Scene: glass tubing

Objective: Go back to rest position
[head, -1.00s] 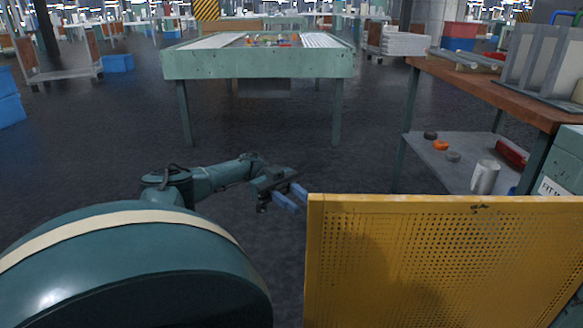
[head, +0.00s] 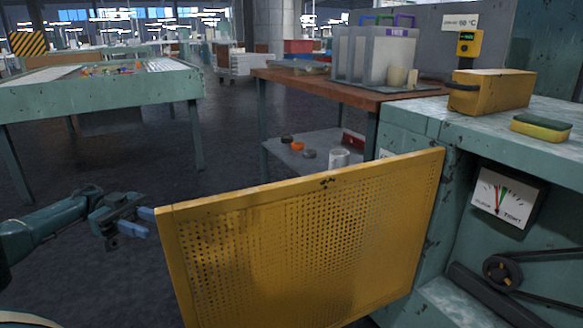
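My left gripper (head: 148,223) is at the lower left of the head view, on my dark green arm coming in from the left. Its two blue fingers are apart with nothing between them. The fingertips show right beside the left edge of a yellow perforated panel (head: 300,245); I cannot tell whether they touch it. The panel stands out like an open door from a green machine (head: 425,262). My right gripper is not in view.
The machine's open bay shows a dial gauge (head: 508,200) and a belt pulley (head: 501,272). A yellow box (head: 490,92) and a sponge (head: 541,127) lie on its top. A wooden-topped bench (head: 300,87) stands behind; a green table (head: 100,95) is far left. Floor between is clear.

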